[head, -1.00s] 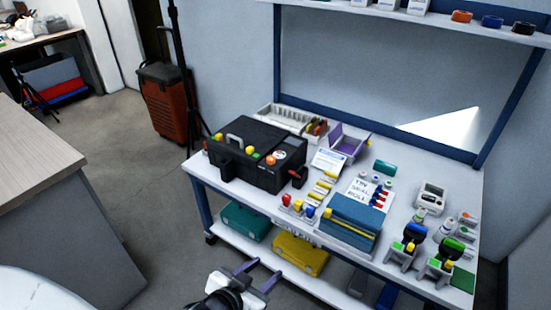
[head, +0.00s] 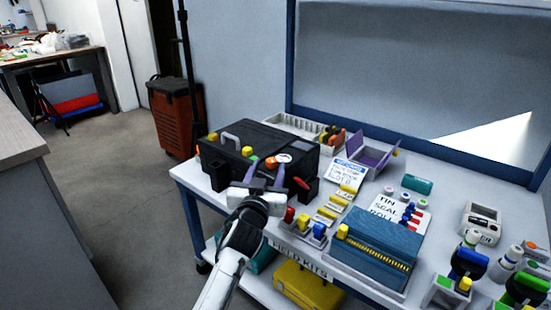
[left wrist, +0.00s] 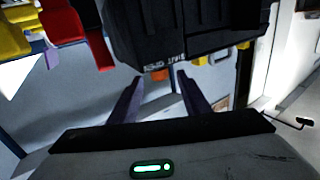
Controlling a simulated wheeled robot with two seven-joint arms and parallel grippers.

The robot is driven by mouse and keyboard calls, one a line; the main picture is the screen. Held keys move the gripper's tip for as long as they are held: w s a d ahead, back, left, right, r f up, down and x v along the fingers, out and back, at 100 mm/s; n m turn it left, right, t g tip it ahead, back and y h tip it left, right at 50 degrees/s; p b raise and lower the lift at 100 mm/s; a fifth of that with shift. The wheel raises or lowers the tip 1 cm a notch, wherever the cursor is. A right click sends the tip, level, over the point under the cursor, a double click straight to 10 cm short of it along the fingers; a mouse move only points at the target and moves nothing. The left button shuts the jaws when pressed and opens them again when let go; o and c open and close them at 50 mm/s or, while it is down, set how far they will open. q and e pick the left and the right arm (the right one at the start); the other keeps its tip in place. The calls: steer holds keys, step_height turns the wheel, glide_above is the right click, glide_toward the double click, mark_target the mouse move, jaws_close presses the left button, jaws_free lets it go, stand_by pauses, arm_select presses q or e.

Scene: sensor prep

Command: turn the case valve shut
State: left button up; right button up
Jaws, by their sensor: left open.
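The black case (head: 225,168) stands on the white bench, with a grey handle on its lid. Yellow, green and orange knobs and a white round dial (head: 283,158) sit along its top edge. A red lever-like part (head: 301,183) is at its right end. I cannot tell for sure which part is the valve. My left gripper (head: 266,174) is open and empty at the case's front, its purple fingers covering part of that face. In the left wrist view the case (left wrist: 190,35) fills the top, and an orange part (left wrist: 160,74) shows between the open fingertips (left wrist: 159,77). My right gripper is not in view.
Right of the case stand red, yellow and blue knobs (head: 304,222), a lettered card (head: 347,174) and a blue box (head: 378,240). A purple open box (head: 372,158) and a white rack (head: 290,122) are behind. A yellow case (head: 304,284) lies on the lower shelf.

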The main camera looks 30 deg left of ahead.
mark_target(274, 154)
arm_select(q)
steer(key=b+x, duration=0.1)
steer(key=x, duration=0.7)
steer(key=shift+w+b, duration=0.1)
steer(key=shift+b, duration=0.25)
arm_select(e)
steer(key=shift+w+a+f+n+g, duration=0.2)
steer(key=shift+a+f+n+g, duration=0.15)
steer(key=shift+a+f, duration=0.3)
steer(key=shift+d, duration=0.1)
